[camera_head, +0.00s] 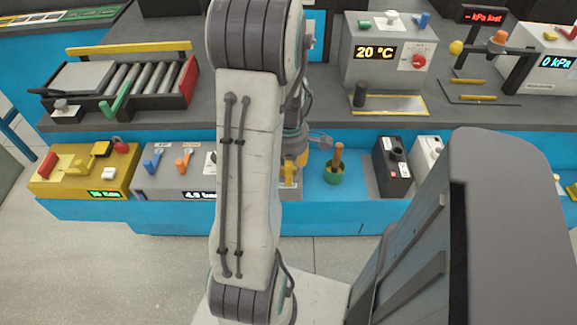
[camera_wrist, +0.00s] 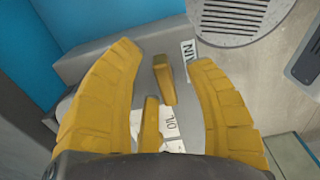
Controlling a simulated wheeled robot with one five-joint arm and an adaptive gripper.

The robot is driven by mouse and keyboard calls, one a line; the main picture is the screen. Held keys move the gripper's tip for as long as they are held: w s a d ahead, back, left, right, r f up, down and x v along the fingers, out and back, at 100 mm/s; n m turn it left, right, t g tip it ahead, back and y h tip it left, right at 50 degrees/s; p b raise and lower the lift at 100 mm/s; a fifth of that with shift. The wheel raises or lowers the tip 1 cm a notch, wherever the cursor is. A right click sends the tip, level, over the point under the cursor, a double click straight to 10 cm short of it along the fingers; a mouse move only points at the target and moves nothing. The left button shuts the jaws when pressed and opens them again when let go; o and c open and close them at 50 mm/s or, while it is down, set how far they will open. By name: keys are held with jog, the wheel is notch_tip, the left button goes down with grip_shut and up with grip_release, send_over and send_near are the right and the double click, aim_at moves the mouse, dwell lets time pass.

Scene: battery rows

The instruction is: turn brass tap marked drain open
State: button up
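In the wrist view, a brass-yellow tap lever (camera_wrist: 164,79) stands on a grey box (camera_wrist: 100,62) next to a white label (camera_wrist: 188,50), partly covered, whose visible letters look like the end of "DRAIN". A second brass lever (camera_wrist: 150,126) is nearer the wrist, beside a label (camera_wrist: 172,129) that reads "OIL". My gripper (camera_wrist: 164,62) is open, its two yellow fingers spread either side of both levers. I see no clear contact with the drain lever. In the head view my arm hides most of the gripper and the taps.
A grey box (camera_head: 178,184) with blue and orange levers stands left of my arm. A green pot (camera_head: 334,173) with an orange-brown handle and a black box (camera_head: 392,168) stand to the right. A round grille (camera_wrist: 233,17) shows beyond the right finger in the wrist view.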

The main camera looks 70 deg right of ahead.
grip_shut()
dwell(0.3)
jog(key=shift+w+n+b, duration=0.15)
jog(key=shift+n+b, duration=0.25)
jog(key=shift+n, duration=1.9)
jog(key=shift+o, duration=0.2)
grip_release()
notch_tip(320, 180, up, 12)
jog(key=shift+c, duration=0.2)
